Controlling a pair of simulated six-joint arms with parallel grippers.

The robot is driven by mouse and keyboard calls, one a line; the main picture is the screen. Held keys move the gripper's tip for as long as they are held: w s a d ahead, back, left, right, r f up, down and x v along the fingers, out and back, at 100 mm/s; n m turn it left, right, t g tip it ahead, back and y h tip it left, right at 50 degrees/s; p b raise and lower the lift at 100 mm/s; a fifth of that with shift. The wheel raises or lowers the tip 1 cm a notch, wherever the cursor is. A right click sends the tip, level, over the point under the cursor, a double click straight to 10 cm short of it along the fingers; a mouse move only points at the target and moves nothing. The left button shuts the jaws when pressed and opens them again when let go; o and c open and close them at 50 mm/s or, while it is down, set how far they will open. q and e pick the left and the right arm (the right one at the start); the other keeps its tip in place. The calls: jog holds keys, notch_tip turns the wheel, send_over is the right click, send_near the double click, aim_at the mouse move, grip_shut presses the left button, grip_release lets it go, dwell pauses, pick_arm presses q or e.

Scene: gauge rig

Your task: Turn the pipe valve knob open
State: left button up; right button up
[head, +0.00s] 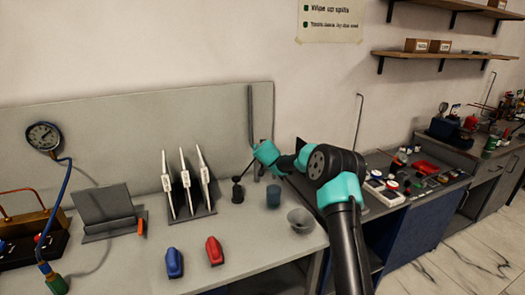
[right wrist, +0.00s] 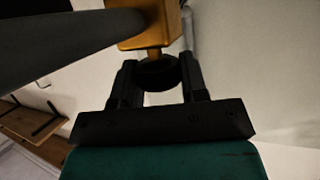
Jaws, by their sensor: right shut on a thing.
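The grey vertical pipe (head: 250,112) stands against the back panel in the head view. My right arm reaches in from the lower right, and its teal wrist (head: 266,152) is at the pipe, hiding the valve there. In the right wrist view, a brass-coloured valve body (right wrist: 150,32) sits beside the dark pipe (right wrist: 60,52). A round black knob (right wrist: 158,76) hangs on its short stem. My right gripper (right wrist: 158,67) has one finger on each side of the knob and is shut on it. The knob's turn angle cannot be read. My left gripper is not in view.
Below the wrist stand a blue-grey cup (head: 273,197), a grey bowl (head: 301,219) and a small black stand (head: 237,190). A rack with white pipettes (head: 186,190) is to the left. Blue (head: 174,263) and red (head: 214,251) items lie at the front. A gauge (head: 43,136) is far left.

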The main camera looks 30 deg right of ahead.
dwell(0.4)
jog(key=o, duration=0.9)
jog(key=shift+o, duration=0.2)
jog(key=shift+s+r, duration=0.1)
jog(key=v, duration=1.7)
jog(key=shift+s, duration=0.25)
jog(key=shift+d, duration=0.1)
